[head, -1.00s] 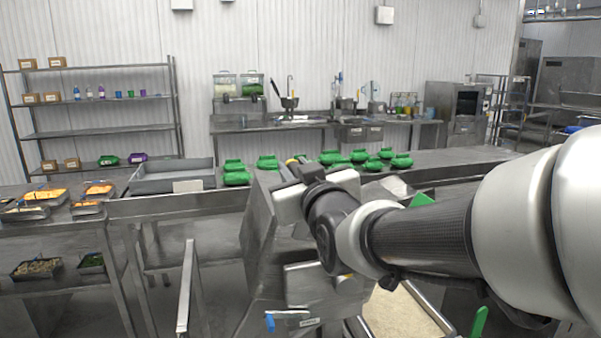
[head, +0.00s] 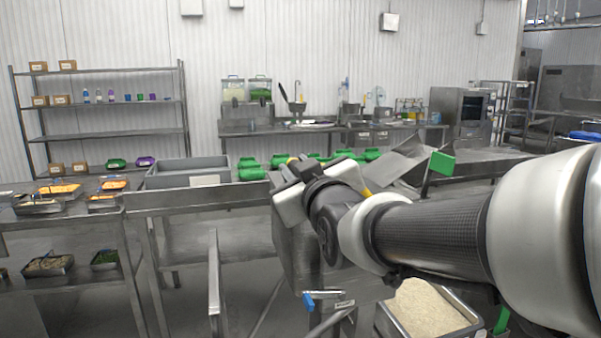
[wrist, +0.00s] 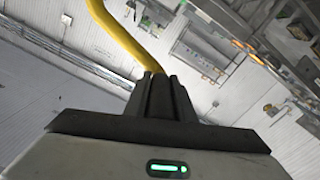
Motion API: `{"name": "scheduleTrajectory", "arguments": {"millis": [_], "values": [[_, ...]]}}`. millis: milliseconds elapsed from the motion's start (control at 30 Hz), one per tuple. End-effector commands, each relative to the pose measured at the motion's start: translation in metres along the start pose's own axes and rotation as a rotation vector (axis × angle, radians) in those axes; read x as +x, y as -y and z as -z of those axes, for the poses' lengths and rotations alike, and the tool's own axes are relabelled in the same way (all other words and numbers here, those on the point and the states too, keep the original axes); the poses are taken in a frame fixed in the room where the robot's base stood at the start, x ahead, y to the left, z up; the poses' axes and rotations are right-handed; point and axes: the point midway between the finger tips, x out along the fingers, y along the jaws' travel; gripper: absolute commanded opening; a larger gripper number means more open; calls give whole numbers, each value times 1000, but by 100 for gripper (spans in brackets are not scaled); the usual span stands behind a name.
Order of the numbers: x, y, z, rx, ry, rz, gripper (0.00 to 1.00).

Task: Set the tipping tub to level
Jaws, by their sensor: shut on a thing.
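The tipping tub (head: 300,262) is a large grey metal bin in the middle of the head view, largely hidden behind my arm. Its left side stands near vertical, and its sloping spout (head: 403,163) shows right of my wrist. I cannot tell whether it is exactly level. My gripper (head: 290,163) is at the tub's top edge, its fingertips mostly hidden in the head view. In the wrist view, my gripper (wrist: 167,95) is shut on a yellow bar handle (wrist: 125,40). A piece of yellow bar (head: 366,191) also shows beside my wrist.
A tray of rice (head: 424,306) sits low on the right under my arm. Green containers (head: 250,168) line the table behind. A grey bin (head: 185,173) and food trays (head: 60,188) stand left. A green paddle (head: 442,163) rises near my forearm. A metal rail (head: 214,275) stands front left.

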Motion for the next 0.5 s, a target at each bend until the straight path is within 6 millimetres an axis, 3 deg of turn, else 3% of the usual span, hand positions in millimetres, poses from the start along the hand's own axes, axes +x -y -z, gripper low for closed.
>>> {"name": "scheduleTrajectory", "arguments": {"millis": [333,367,433,500], "values": [[0,8,-6,1,9,13,0],[0,8,-6,1,9,14,28],[0,8,-6,1,9,13,40],[0,7,-5,0,7,11,41]]}}
